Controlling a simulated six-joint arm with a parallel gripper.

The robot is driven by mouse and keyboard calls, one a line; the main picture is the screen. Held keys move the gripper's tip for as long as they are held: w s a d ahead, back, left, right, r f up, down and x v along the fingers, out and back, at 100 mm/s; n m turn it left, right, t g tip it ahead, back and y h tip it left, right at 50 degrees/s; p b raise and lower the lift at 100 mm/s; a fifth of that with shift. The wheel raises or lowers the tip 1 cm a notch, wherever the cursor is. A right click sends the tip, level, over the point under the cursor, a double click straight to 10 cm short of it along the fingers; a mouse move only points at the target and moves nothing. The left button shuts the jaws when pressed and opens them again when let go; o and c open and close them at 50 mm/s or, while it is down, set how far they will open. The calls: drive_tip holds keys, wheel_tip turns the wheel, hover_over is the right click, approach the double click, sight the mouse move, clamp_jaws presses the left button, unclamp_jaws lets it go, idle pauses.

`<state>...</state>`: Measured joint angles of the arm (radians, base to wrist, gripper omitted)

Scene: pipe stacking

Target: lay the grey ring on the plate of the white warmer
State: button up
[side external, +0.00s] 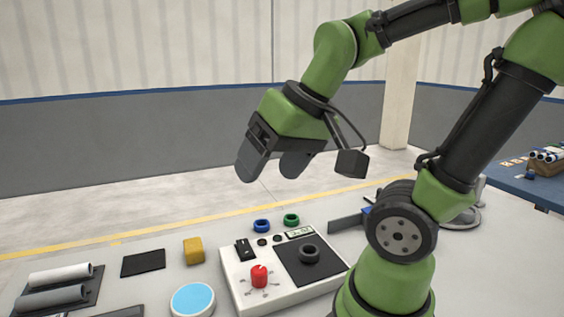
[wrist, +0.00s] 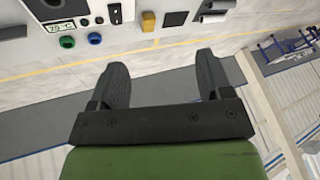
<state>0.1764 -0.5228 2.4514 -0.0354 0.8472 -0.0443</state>
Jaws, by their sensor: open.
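The dark grey ring (side external: 308,253) lies flat on the dark square plate (side external: 326,269) of the white warmer (side external: 246,288) in the side view. The wrist view shows only part of the white warmer (wrist: 19,48) at its upper left, with the plate cut off by the top edge. My gripper (side external: 270,170) is open and empty, high above the table and well apart from the ring. Its two fingers also show spread in the wrist view (wrist: 161,68), with nothing between them.
A red knob (side external: 260,276) stands up from the warmer. A blue ring (side external: 262,226) and a green ring (side external: 291,219) sit behind it. A yellow block (side external: 194,250), a blue-topped disc (side external: 193,300) and a rack with pipes (side external: 58,285) are to the left.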

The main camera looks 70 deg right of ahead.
drive_tip(key=shift+n+t+y, duration=0.6)
drive_tip(key=shift+t+y, duration=0.1)
drive_tip(key=s+a, duration=0.1)
drive_tip(key=a+r, duration=0.1)
drive_tip(key=s+a+r, duration=0.1)
drive_tip(key=shift+s+a, duration=0.35)
idle(1.2)
